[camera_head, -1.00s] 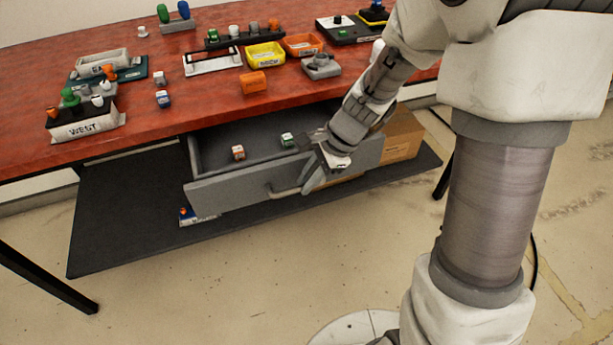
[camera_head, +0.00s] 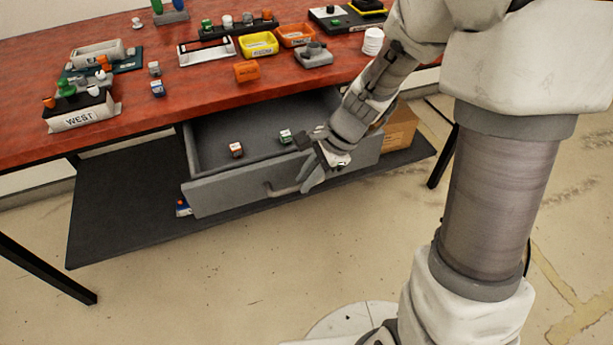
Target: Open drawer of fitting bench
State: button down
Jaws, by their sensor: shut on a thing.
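The grey drawer (camera_head: 225,193) of the fitting bench (camera_head: 130,112) is pulled out from under the red top, and its inside shows. Two small blocks lie in it: one with an orange and white face (camera_head: 236,150) and one green and white (camera_head: 285,136). My gripper (camera_head: 300,187) is at the drawer front, shut on the drawer handle (camera_head: 284,190). The fingers hide the right part of the handle, and my wrist covers part of the drawer's right side.
A dark lower shelf (camera_head: 120,215) lies beneath, with a cardboard box (camera_head: 400,130). The floor in front is clear.

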jog(key=c, duration=0.8)
grip_release()
jog(key=shift+c, duration=0.2)
jog(key=p+v, duration=0.6)
jog(key=v, duration=1.1)
jog(key=shift+r, duration=0.2)
jog(key=s+d+r+n+t+h, duration=0.2)
jog(key=s+r+n+t+h, duration=0.3)
jog(key=s+r+n, duration=0.7)
notch_tip(320, 180, up, 10)
jog(key=s+n+p, duration=0.1)
jog(key=n+p, duration=0.1)
jog(key=p, duration=1)
jog(key=shift+s+d+p, duration=0.15)
jog(key=shift+s+p, duration=0.1)
jog(key=shift+p, duration=0.1)
